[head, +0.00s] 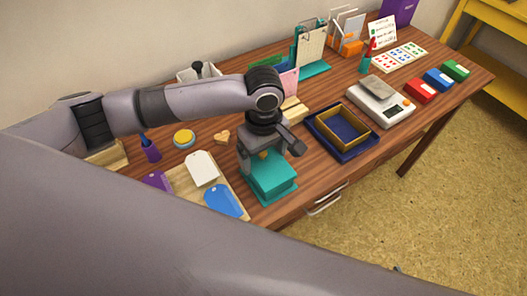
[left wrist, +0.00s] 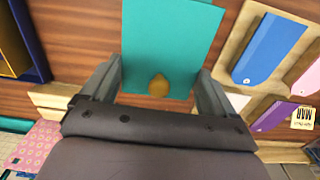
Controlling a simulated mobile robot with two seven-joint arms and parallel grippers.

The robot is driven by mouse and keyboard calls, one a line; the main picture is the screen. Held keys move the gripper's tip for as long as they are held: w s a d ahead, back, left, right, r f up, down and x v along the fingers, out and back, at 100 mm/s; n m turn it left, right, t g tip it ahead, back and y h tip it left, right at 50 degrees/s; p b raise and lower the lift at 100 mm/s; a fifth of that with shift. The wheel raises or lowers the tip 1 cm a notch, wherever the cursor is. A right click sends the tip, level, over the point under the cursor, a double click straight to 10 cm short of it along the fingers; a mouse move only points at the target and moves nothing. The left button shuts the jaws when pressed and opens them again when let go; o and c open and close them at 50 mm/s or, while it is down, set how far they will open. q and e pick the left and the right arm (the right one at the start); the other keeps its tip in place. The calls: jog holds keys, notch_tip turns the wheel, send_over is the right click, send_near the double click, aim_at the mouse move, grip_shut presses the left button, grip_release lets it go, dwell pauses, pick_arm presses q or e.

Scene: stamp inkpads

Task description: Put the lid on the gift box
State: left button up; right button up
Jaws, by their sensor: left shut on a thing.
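A teal boxy piece (head: 270,186) with a gold knob shows below my left gripper (head: 270,153) in the head view, near the table's front edge. In the left wrist view its flat teal top (left wrist: 172,40) and the gold knob (left wrist: 158,86) lie between the two spread fingers. The left gripper is shut on this teal lid. Whether the lid is lifted or rests on something beneath it, I cannot tell. An open tan-walled box (head: 345,122) with a dark blue inside stands within a navy tray (head: 318,139), right of the gripper. My right gripper is not in view.
A board with white (head: 203,168), blue (head: 222,200) and purple tags lies left of the teal lid. A scale (head: 380,100) and red, blue and green inkpads (head: 420,90) stand to the right. Card holders (head: 309,45) stand at the back. The wooden table (head: 345,165) is bare near its front edge.

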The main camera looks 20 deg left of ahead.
pick_arm(q)
jog(key=shift+p, duration=0.55)
dwell(0.8)
jog(key=shift+f+p, duration=0.45)
jog(key=shift+p, duration=0.55)
dwell(1.0)
jog(key=o, duration=0.8)
jog(key=shift+c, duration=0.2)
jog(key=shift+r+p, duration=0.95)
jog(key=shift+r, duration=2.55)
